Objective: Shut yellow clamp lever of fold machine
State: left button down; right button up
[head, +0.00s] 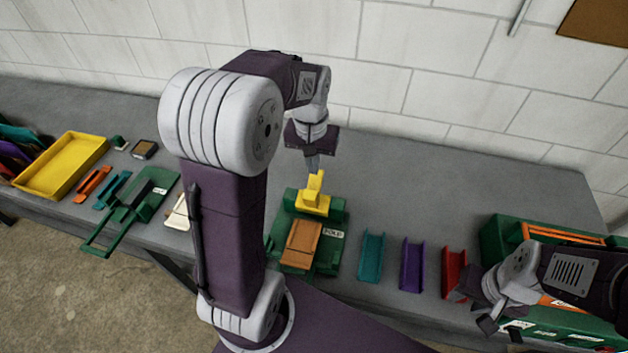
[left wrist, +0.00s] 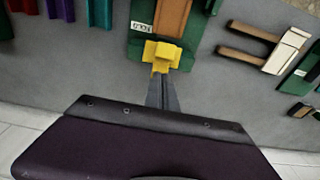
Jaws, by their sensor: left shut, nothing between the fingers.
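The green fold machine (head: 328,256) stands on the grey bench, with a copper-coloured sheet piece (head: 301,243) on it and a label reading FOLD. Its yellow clamp lever (head: 314,196) sticks up at the machine's back. My left gripper (head: 313,168) is shut and empty, pointing down just behind and above the lever's top. In the left wrist view the closed fingertips (left wrist: 160,80) are at the yellow lever (left wrist: 161,56); I cannot tell whether they touch it. My right gripper (head: 487,310) is at the lower right, away from the machine; its finger gap is unclear.
Teal (head: 371,255), purple (head: 412,265) and red (head: 455,270) channels lie right of the machine. A green crate (head: 492,238) stands at the far right. A yellow tray (head: 62,165) and another green machine (head: 137,208) are at the left. The bench behind the channels is clear.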

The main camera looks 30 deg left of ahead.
aim_at(314, 181)
pick_arm(q)
jog(key=f, duration=0.6)
jog(key=shift+w+a+f, duration=0.15)
jog(key=shift+w+f, duration=0.05)
jog(key=shift+w, duration=0.2)
jog(key=shift+f, duration=0.6)
jog(key=shift+w, duration=0.1)
